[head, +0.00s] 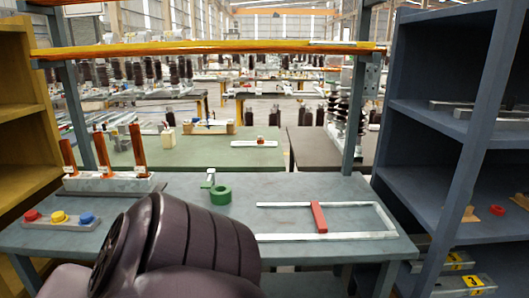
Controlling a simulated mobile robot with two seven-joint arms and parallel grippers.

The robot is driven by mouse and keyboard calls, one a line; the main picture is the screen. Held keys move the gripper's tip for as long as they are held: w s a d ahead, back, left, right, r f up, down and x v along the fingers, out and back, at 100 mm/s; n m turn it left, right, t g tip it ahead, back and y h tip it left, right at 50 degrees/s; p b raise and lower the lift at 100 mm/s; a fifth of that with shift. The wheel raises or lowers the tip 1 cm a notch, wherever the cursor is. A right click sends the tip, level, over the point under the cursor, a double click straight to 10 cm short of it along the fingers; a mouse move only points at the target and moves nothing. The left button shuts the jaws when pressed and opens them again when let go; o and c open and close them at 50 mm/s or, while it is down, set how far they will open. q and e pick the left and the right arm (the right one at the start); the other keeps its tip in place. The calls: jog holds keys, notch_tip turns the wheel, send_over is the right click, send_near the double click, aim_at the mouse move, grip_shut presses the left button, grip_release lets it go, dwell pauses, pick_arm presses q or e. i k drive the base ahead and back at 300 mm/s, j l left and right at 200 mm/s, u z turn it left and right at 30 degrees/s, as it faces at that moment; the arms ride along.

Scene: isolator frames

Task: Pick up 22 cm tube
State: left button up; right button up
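Three orange-brown upright pieces, which may be the tubes, stand in a pale grey rack (110,185) at the back left of the grey table. They are the left one (67,153), the middle one (101,148) and the right one (138,145). The right one reaches highest in the picture. Small pale labels show low on them, but I cannot read any length. Neither gripper is in view. A large dark link of my own arm fills the lower middle and hides the table's front left part.
A blue-grey shelf (430,180) stands right, a yellow shelf (20,130) left.

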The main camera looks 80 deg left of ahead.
aim_at(71, 168)
jog(key=u, duration=3.65)
